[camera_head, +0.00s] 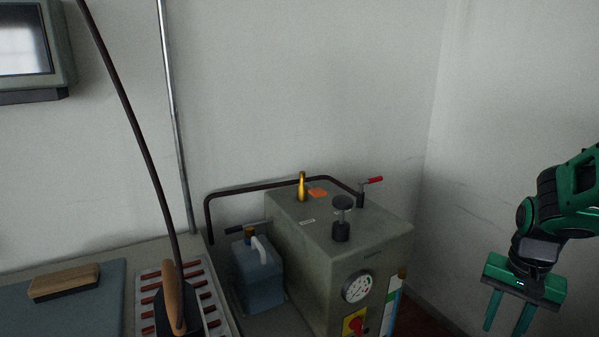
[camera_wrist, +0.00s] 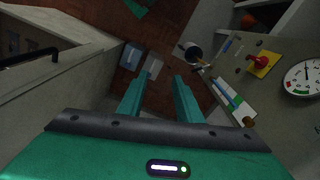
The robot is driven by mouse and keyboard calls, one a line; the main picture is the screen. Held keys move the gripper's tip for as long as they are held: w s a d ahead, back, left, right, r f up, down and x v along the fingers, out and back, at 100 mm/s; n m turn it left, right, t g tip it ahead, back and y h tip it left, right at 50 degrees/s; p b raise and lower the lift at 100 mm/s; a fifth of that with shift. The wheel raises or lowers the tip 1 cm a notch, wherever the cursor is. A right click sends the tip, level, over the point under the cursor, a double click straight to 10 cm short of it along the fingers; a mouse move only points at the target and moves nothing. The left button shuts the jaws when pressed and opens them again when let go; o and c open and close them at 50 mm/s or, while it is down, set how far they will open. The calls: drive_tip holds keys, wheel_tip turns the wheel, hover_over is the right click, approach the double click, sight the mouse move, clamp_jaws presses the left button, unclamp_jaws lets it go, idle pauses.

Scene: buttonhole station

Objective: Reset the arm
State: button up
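My gripper (camera_head: 507,312) is at the right of the head view, its green fingers pointing down and spread apart with nothing between them. It hangs to the right of the grey boiler box (camera_head: 328,257), clear of it. In the wrist view my gripper (camera_wrist: 160,97) shows both fingers apart above the dark red floor. My arm reaches in from the right edge of the head view.
The box carries a gauge (camera_head: 358,286), a red knob (camera_head: 355,325) and a red-handled lever (camera_head: 369,181). A blue jug (camera_head: 257,273) and an iron (camera_head: 176,300) stand left. In the wrist view a dark cup (camera_wrist: 192,52) is near the floor. White walls stand behind.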

drive_tip(key=s+a+r+n, duration=0.3)
drive_tip(key=s+r, duration=0.3)
drive_tip(key=s, duration=0.5)
drive_tip(key=shift+s+a+r+y, duration=0.2)
drive_tip(key=shift+s+a+y, duration=0.15)
drive_tip(key=shift+a, duration=0.15)
drive_tip(key=shift+w+f, duration=0.25)
drive_tip(key=shift+w, duration=0.35)
idle(0.6)
